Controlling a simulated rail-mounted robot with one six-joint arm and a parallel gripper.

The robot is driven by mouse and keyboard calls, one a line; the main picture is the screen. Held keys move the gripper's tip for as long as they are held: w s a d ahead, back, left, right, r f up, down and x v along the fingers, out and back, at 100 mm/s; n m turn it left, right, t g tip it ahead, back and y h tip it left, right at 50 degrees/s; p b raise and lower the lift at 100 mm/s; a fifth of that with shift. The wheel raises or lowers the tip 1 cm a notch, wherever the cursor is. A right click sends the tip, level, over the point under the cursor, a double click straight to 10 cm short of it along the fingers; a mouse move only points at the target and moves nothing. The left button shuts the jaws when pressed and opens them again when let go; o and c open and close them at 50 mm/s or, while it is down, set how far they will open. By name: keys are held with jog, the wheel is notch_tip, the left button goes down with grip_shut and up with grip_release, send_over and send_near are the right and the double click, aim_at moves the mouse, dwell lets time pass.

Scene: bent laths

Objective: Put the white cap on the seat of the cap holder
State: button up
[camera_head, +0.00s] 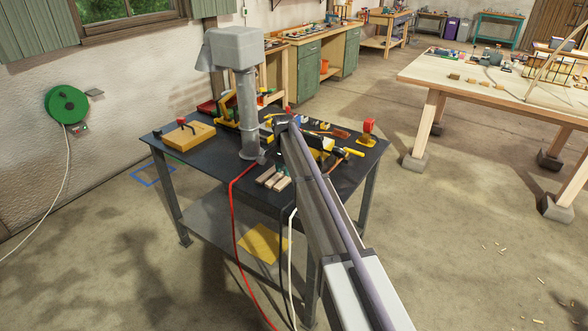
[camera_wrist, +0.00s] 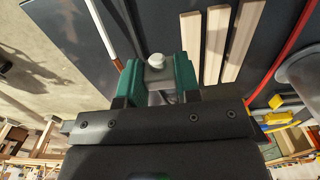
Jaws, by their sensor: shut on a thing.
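My gripper (camera_wrist: 157,72) has two green fingers, seen in the wrist view over the dark tabletop. It is shut on a small piece with a round white top, which I take for the white cap (camera_wrist: 156,60). A grey part shows just below the white top, between the fingers. In the head view my arm hides most of the gripper, and the cap cannot be made out. I cannot tell for certain which thing is the cap holder, and its seat is not clearly visible.
Pale wooden strips (camera_wrist: 215,45) lie beside the gripper on the dark table (camera_head: 210,165). A grey column (camera_head: 247,115) stands on this table. Red (camera_head: 236,225) and white cables hang at its front. A yellow block (camera_head: 188,136) lies left; a red-and-yellow item (camera_head: 367,132) stands right.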

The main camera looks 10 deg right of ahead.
jog(key=shift+s, duration=0.1)
jog(key=b, duration=0.7)
send_over(286, 196)
notch_tip(286, 196, down, 7)
jog(key=shift+s+a+r, duration=0.1)
jog(key=shift+s+r, duration=0.05)
notch_tip(286, 196, down, 4)
jog(key=b, duration=0.3)
jog(key=shift+r, duration=0.5)
jog(key=shift+f, duration=0.15)
jog(key=o, duration=0.4)
jog(key=shift+f, duration=0.1)
jog(key=shift+o, duration=1.1)
